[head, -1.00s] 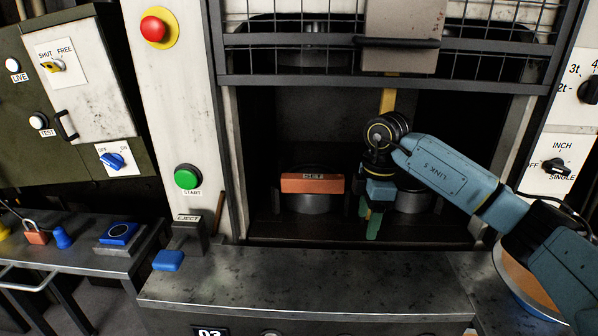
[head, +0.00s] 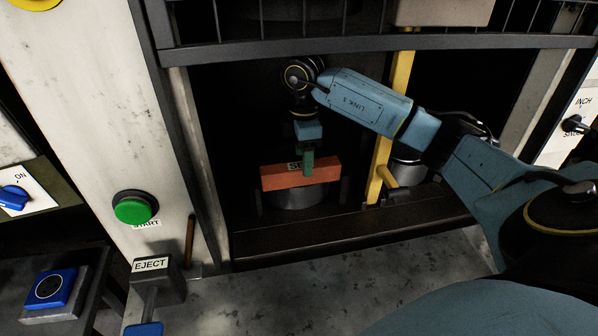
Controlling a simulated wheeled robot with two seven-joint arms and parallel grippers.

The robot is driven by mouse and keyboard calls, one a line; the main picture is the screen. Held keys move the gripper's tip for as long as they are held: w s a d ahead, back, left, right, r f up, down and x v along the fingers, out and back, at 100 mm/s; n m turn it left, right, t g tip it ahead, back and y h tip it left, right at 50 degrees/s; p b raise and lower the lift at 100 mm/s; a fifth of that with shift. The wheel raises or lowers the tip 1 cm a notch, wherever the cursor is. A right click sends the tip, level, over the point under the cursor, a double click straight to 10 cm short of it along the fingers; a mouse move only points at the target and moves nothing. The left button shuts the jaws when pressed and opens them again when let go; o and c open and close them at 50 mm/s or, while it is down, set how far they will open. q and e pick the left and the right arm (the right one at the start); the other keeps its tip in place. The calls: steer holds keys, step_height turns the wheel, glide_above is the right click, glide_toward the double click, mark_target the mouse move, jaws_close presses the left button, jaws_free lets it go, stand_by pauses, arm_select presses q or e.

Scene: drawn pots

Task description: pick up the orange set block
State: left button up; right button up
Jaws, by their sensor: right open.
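The orange set block (head: 326,175) lies on a round metal die inside the dark press opening. Its label is partly covered by my right gripper (head: 308,172). The right gripper has green fingers and points down at the front of the block, in line with its middle. Its jaws are open; whether a finger touches the block I cannot tell. My left gripper is not in view.
A yellow post (head: 391,115) stands in the opening, right of the block. The barred guard (head: 350,50) hangs above. A green START button (head: 134,208) and an EJECT lever (head: 155,278) are at left. The grey ledge (head: 290,295) in front is bare.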

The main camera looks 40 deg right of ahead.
mark_target(301, 166)
steer(key=f, duration=0.4)
steer(key=shift+w+a, duration=0.15)
steer(key=shift+w, duration=0.1)
steer(key=shift+f, duration=0.3)
jaws_close()
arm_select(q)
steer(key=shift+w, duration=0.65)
arm_select(e)
steer(key=shift+w+r, duration=0.1)
steer(key=shift+r, duration=0.05)
